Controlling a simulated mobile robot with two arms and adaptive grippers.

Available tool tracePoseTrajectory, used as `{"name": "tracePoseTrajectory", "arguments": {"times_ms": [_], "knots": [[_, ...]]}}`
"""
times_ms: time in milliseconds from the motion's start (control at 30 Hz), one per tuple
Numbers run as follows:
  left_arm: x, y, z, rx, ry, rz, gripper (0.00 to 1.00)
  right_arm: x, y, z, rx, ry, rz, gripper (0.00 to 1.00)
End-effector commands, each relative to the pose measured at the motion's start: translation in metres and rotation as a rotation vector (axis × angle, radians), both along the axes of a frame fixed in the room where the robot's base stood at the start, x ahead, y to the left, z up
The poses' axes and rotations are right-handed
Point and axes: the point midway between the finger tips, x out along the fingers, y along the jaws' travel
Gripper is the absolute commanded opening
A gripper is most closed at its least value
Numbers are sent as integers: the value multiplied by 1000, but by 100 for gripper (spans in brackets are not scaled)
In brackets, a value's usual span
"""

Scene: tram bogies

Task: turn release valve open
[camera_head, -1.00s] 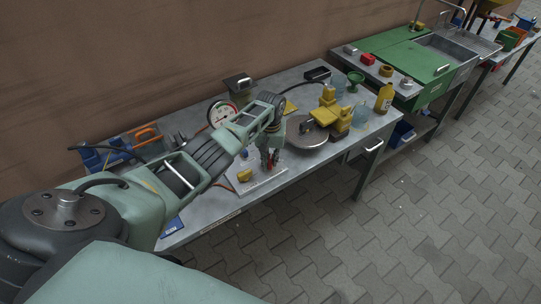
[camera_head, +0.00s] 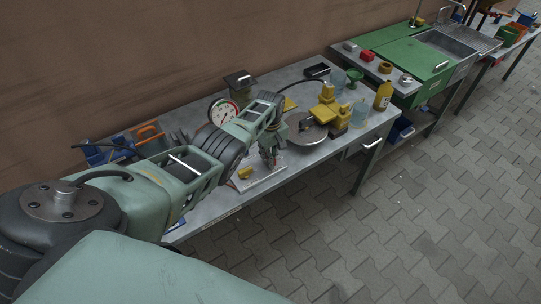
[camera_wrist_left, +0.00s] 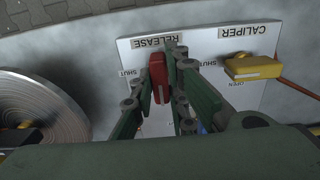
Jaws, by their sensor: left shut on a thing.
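The release valve's red handle (camera_wrist_left: 158,78) is on a white panel (camera_wrist_left: 210,50) in the left wrist view. It stands roughly lengthwise in the picture below the RELEASE label, with a SHUT mark to its left and an OPEN mark below it. My left gripper (camera_wrist_left: 157,85) is shut on it, one finger on each side. In the head view my left gripper (camera_head: 270,158) reaches down over the same panel (camera_head: 262,181), and the red handle is hidden. My right gripper is not in view.
A yellow caliper handle (camera_wrist_left: 252,68) sits on the panel right of the red one. A round metal disc (camera_head: 306,132) with yellow parts lies close by on the bench. A pressure gauge (camera_head: 222,113) stands behind the arm.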

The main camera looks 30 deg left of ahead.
Motion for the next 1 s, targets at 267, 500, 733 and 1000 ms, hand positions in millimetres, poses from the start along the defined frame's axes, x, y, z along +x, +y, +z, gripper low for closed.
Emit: {"name": "tracePoseTrajectory", "arguments": {"times_ms": [267,500,733,1000], "knots": [[2,1,1,3,-4,28,0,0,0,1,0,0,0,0],[2,1,2,2,-5,28,0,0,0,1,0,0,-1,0],[1,1,1,2,-4,27,30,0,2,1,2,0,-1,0],[1,1,0,1,-2,26,33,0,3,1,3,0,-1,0]]}}
